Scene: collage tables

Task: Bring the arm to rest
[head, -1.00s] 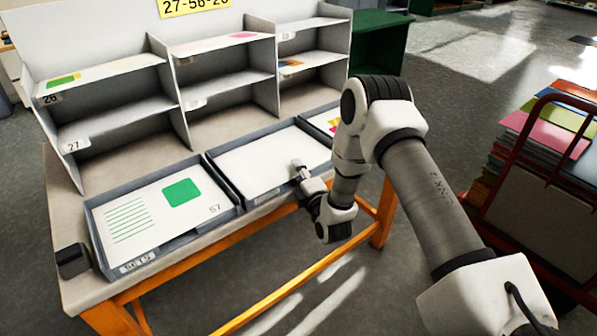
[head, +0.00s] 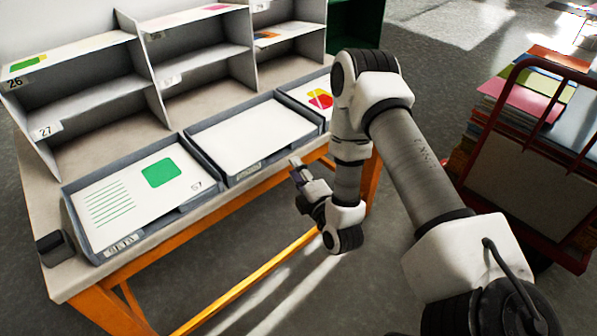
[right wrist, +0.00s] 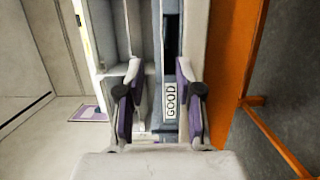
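My right arm (head: 415,165) reaches in from the right, bent at the elbow. Its gripper (head: 293,168) hangs just off the table's front edge, near the middle tray (head: 268,157). In the right wrist view the two purple-lined fingers (right wrist: 160,88) stand apart with nothing held between them. The middle tray holds a plain white sheet (head: 252,135). My left gripper is not in view.
The left tray (head: 72,222) holds a sheet with a green square (head: 161,173). A right tray is partly hidden by my arm. Grey shelves (head: 205,70) stand behind. A red cart (head: 508,95) with stacked coloured sheets stands right. Open floor (head: 300,290) lies in front.

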